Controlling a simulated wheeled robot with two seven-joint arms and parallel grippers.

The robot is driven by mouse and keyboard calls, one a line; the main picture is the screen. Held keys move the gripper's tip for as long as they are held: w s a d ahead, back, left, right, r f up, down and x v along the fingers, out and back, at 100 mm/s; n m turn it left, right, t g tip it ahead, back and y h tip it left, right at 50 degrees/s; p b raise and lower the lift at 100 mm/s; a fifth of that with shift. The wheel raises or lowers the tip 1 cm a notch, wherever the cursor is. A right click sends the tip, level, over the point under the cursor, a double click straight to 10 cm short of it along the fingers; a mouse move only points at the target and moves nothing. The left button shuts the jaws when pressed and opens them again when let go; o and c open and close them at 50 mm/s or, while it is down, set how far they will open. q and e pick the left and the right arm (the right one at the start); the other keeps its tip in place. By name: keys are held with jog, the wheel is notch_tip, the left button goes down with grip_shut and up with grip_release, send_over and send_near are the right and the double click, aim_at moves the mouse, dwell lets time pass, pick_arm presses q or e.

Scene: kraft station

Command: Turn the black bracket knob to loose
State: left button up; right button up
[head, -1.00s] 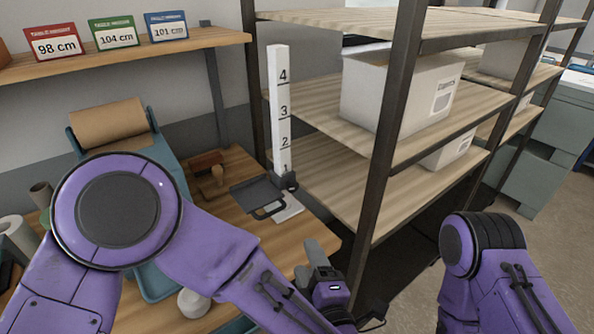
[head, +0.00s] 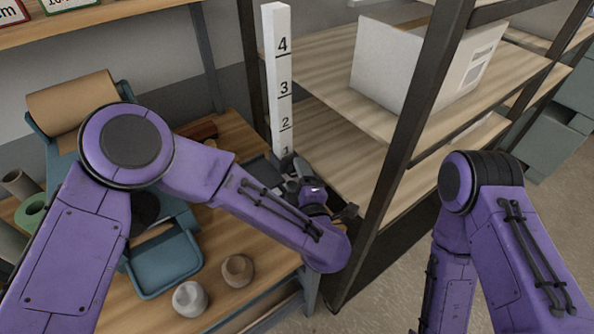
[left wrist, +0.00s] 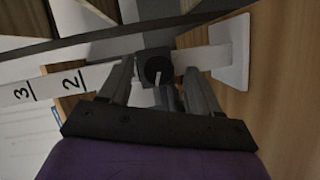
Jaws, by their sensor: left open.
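The black bracket with its round knob (left wrist: 157,70) shows in the left wrist view, clamped around the white numbered post (left wrist: 70,83). A pale line on the knob's face points toward the picture's bottom. My left gripper (left wrist: 160,80) is open, with one finger to each side of the knob. I cannot tell whether the fingers touch it. In the head view the post (head: 280,85) stands upright, and my left gripper (head: 299,176) is at its lower end, hiding the knob. My right arm is at the right, its gripper out of view.
A wooden shelf rack (head: 330,90) with a white box (head: 405,75) stands close to the right of the post. The bench (head: 120,300) holds a blue tray (head: 165,270), two small round pieces and a kraft paper roll (head: 75,98).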

pick_arm(q)
jog(key=shift+w+a+f, duration=0.1)
jog(key=shift+w, duration=0.25)
jog(key=shift+s, duration=0.3)
jog(key=shift+s+r, duration=0.1)
jog(key=shift+r, duration=0.1)
jog(key=shift+c, duration=0.6)
jog(key=c, duration=0.9)
pick_arm(e)
jog(key=shift+s+r, duration=0.1)
jog(key=shift+s, duration=0.15)
